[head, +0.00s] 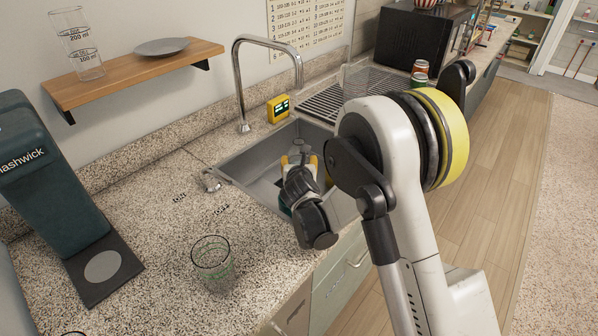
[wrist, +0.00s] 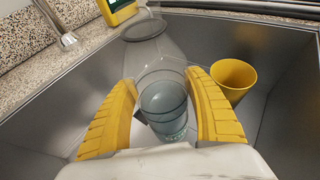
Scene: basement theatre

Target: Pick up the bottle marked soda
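My gripper (wrist: 163,112) reaches down into the grey sink, with its two yellow fingers spread apart. In the head view my gripper (head: 299,161) is partly hidden by my own wrist. Between and beyond the fingers in the wrist view is a bluish see-through glass (wrist: 163,100). A clear, bottle-like vessel (wrist: 148,30) with a round grey end shows just behind it; the two outlines overlap, and I cannot tell whether they touch. I can read no soda marking on anything, so I cannot tell which thing is the soda bottle.
A yellow cup (wrist: 234,76) stands in the sink right of the fingers. The sink walls (head: 248,167) and curved tap (head: 236,75) are close by. A yellow device (head: 278,108) sits behind the sink. A clear glass (head: 212,262) stands on the counter; a red-topped can (head: 420,68) stands farther back.

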